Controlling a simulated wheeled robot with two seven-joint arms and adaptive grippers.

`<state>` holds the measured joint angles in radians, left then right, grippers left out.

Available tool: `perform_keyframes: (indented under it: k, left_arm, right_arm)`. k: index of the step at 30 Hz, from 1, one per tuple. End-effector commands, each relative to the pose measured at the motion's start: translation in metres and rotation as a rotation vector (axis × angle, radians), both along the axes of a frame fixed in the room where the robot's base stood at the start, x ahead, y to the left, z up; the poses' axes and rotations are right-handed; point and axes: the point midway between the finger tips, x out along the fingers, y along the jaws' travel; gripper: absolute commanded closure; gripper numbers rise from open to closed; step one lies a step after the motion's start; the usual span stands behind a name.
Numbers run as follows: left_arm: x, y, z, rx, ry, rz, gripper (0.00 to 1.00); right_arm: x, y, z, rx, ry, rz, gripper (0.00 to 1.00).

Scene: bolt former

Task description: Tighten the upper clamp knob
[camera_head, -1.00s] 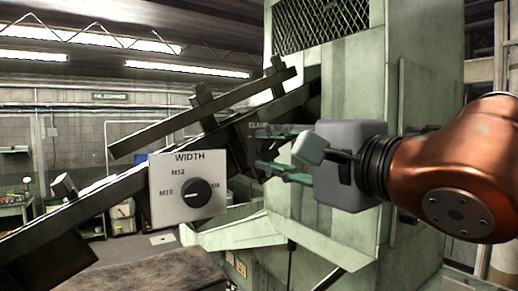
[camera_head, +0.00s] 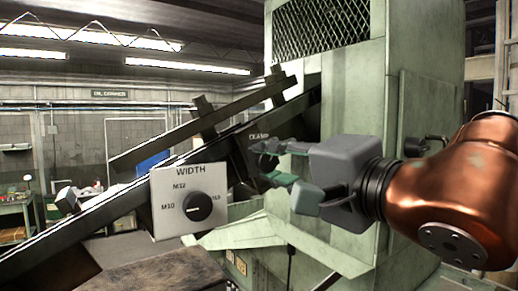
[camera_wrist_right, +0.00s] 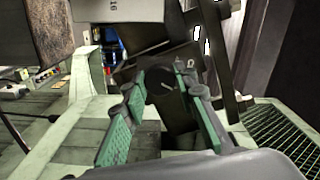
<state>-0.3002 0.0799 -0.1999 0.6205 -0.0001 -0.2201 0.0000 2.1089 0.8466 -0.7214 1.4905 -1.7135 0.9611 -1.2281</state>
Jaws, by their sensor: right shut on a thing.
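The clamp knob (camera_wrist_right: 164,86) is dark and round with a pale line on its face in the right wrist view. It sits on a dark plate on the sloping rail, under a label reading CLAMP (camera_head: 259,137) in the head view. My right gripper (camera_head: 264,163) reaches in from the right; its green-padded fingers are shut on the knob, one on each side, and largely hide it in the head view. The fingers also show in the right wrist view (camera_wrist_right: 162,82). I cannot make out a second clamp knob. My left gripper is not in view.
A WIDTH panel (camera_head: 166,217) with a black dial (camera_head: 198,207) stands left of the gripper. The sloping rail (camera_head: 110,209) and an upper bar (camera_head: 180,132) run up to the green machine housing (camera_head: 345,95). A brown surface (camera_head: 150,276) lies below.

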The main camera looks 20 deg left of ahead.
Motion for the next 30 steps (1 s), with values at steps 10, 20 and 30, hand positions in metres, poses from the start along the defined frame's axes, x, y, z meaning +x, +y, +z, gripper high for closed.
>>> perform_keyframes:
  k: [10, 20, 30]
  left_arm:
    - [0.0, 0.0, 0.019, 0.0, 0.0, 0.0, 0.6]
    - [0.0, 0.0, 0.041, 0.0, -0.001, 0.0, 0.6]
    - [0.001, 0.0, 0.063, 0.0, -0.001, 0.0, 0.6]
  right_arm:
    - [0.0, 0.0, 0.001, -0.117, -0.151, 0.0, 1.0]
    - [0.001, 0.0, 0.002, -0.244, -0.31, -0.001, 1.0]
    - [0.001, 0.0, 0.002, -0.396, -0.506, 0.0, 1.0]
